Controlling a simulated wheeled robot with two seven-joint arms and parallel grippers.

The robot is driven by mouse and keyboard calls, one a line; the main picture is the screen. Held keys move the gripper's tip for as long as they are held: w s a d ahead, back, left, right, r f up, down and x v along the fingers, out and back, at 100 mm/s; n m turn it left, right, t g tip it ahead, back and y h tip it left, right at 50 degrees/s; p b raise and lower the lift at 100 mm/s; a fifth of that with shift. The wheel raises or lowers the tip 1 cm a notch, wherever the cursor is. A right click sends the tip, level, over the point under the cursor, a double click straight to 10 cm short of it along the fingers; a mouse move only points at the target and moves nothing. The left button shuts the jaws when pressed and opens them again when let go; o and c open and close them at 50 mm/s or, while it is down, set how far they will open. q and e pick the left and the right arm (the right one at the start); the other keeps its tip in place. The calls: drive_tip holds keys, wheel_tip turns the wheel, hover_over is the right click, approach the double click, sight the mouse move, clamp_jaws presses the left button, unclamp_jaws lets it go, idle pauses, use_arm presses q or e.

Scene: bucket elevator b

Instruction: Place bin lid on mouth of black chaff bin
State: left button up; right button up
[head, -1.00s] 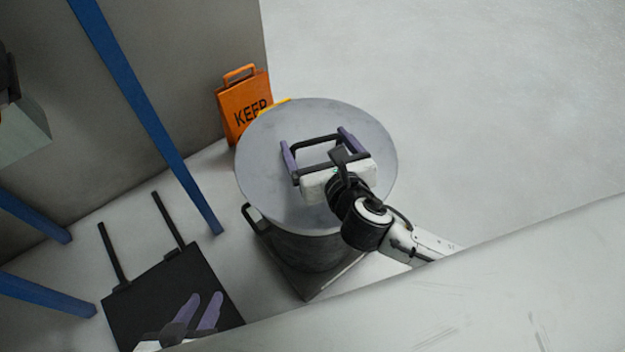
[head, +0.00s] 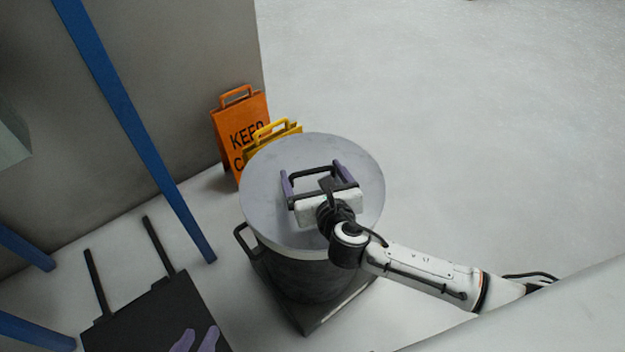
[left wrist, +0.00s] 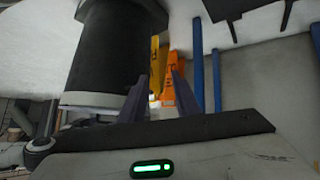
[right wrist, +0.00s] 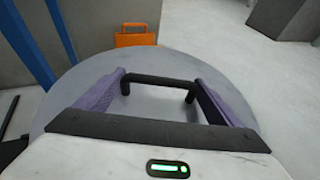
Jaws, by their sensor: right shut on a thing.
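The bin lid (head: 350,225) is a round grey disc with a black bar handle (right wrist: 160,80). My right gripper (head: 311,175) is shut on the handle, with a purple finger at each end. The lid lies over the mouth of the black chaff bin (head: 305,280), whose pale rim band shows below its front edge. I cannot tell whether they touch all round. The bin also shows upside down in the left wrist view (left wrist: 115,45). My left gripper (head: 196,341) is open and empty, low at the left, its fingers also in the left wrist view.
An orange sign (head: 240,130) and a yellow sign (head: 272,138) stand behind the bin. A blue post (head: 135,120) and a black panel with two bars (head: 160,315) are at left. A pale surface (head: 540,320) fills the lower right.

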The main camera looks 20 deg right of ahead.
drive_tip(key=shift+f, duration=0.35)
drive_tip(key=o, duration=1.2)
drive_tip(key=shift+c, duration=0.2)
use_arm(q)
drive_tip(key=shift+w+d+r, duration=0.2)
drive_tip(key=shift+w+r, duration=0.15)
drive_tip(key=shift+w, duration=0.2)
use_arm(e)
drive_tip(key=p+v, duration=0.3)
drive_tip(key=v, duration=0.8)
drive_tip(key=shift+r+p, duration=0.1)
drive_tip(key=shift+p, duration=0.2)
use_arm(q)
drive_tip(key=shift+s+a+r, duration=0.25)
drive_tip(key=shift+a+r, duration=0.15)
drive_tip(key=shift+r, duration=0.2)
use_arm(e)
drive_tip(key=shift+s+r, duration=0.15)
drive_tip(key=shift+s, duration=0.35)
